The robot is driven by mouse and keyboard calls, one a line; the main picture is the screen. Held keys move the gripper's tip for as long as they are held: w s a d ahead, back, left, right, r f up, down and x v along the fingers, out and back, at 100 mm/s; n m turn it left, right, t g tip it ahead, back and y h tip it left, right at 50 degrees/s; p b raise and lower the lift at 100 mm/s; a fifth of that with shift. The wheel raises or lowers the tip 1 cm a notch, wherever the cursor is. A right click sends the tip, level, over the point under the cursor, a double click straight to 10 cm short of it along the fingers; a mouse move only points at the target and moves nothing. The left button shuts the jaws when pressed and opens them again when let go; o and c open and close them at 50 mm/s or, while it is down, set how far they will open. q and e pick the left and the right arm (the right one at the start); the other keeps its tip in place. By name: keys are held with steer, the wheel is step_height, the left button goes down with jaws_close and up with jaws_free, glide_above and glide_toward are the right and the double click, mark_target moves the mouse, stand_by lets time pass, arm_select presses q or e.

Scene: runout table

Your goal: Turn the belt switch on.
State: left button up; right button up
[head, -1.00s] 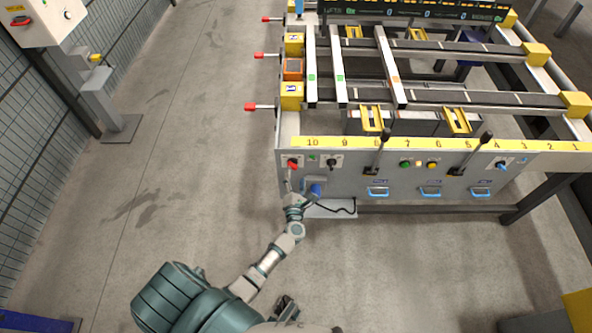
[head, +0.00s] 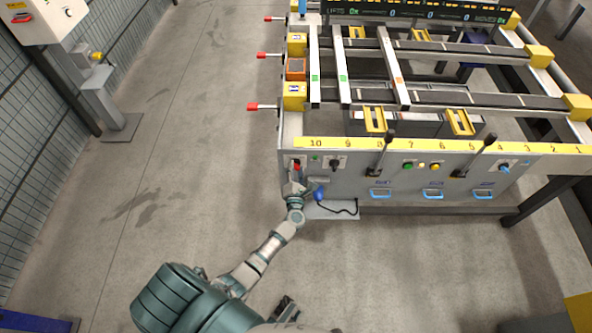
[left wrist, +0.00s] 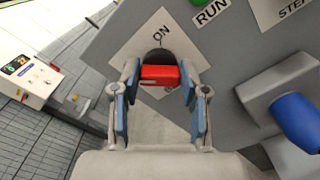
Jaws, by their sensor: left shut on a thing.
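The belt switch is a red knob (left wrist: 160,75) on a black round base, on a white plate marked ON in the left wrist view. In the head view the red knob (head: 297,167) sits at the left end of the grey front panel, below the number 10. My left gripper (head: 295,183) reaches up to it from below. In the left wrist view the two blue-padded fingers of the left gripper (left wrist: 160,100) stand either side of the knob, shut on it.
A blue plug (head: 319,194) with a black cable hangs just right of the gripper. A black selector (head: 334,165) and two black levers (head: 381,152) are further right on the panel. A grey-white cabinet (head: 47,20) stands far left. The floor left of the table is clear.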

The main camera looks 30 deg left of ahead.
arm_select(q)
steer(key=shift+a+f, duration=0.25)
steer(key=shift+f, duration=0.15)
arm_select(e)
steer(key=shift+w+a+r, duration=0.25)
steer(key=shift+w+a, duration=0.25)
arm_select(q)
steer(key=m+p, duration=0.3)
steer(key=m, duration=0.3)
steer(key=m+p, duration=0.2)
steer(key=m, duration=0.3)
steer(key=shift+m, duration=0.4)
steer(key=m+p, duration=0.1)
steer(key=m, duration=0.2)
steer(key=shift+m+p, duration=0.6)
steer(key=shift+m, duration=1)
arm_select(e)
steer(key=s+f, duration=0.4)
steer(key=f, duration=0.4)
steer(key=s+d+f, duration=0.1)
steer(key=s+f, duration=0.3)
steer(key=f, duration=0.5)
steer(key=shift+g, duration=0.4)
steer(key=shift+s+d, duration=0.1)
steer(key=shift+s, duration=0.15)
